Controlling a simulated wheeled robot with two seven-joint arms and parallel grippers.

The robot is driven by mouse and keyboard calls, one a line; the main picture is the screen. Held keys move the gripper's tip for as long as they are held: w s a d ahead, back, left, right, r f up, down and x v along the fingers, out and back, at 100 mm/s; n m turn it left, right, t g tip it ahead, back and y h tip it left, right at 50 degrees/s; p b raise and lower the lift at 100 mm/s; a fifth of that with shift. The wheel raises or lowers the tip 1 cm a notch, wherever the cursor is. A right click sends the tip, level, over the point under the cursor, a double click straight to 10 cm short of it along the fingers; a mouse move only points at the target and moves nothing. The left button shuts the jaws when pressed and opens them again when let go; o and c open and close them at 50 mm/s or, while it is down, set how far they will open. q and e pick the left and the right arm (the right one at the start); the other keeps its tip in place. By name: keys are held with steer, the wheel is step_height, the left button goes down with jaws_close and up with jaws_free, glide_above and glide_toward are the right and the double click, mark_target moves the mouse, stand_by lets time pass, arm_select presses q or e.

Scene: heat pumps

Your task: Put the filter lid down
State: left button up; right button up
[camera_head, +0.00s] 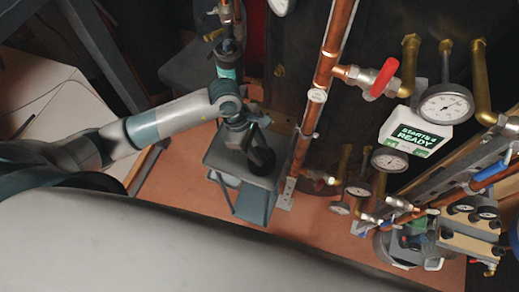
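My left arm comes in from the left, and its gripper (250,142) points down over a small grey stand (215,158). A dark, round piece that looks like the filter lid (263,160) is at the fingertips, and the gripper appears shut on it. The lid looks tilted and is just above or touching the stand's top; I cannot tell which. The gripper hides part of it. My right gripper is not clearly in view.
A copper pipe (318,95) with a red-handled valve (384,77) stands right of the stand. Gauges (446,104), brass pipes and a white display box (414,133) are farther right. Reddish floor (310,222) is clear in front of the stand. A pale board (60,110) is at left.

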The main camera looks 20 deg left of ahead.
arm_select(q)
steer(key=o, duration=0.4)
steer(key=shift+r, duration=0.15)
steer(key=shift+a+r, duration=0.2)
steer(key=shift+r, duration=0.3)
steer(key=b+v, duration=0.2)
steer(key=v, duration=0.9)
steer(key=shift+b, duration=0.3)
